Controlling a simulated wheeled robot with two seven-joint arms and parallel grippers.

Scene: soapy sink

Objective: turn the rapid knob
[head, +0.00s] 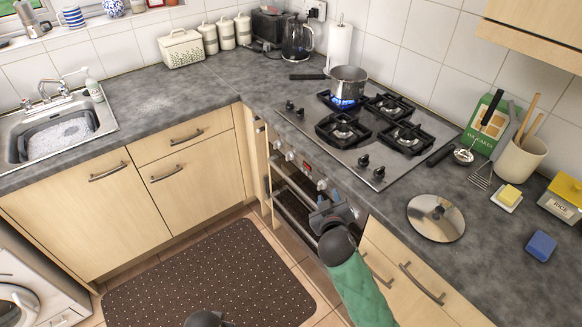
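The steel gas hob (345,148) is set in the grey worktop. Two dark knobs (294,109) stand at its left front and two more (371,167) at its right front. I cannot read which is the rapid knob. A blue flame burns under the steel saucepan (348,80) on the back left burner; the other burners show no flame. My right gripper (323,199) is in front of the oven, below the hob's front edge and apart from the hob knobs. Its fingers are too small and dark to tell their opening. My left gripper is not clearly in view.
The oven front (296,190) has its own row of knobs and a control panel.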

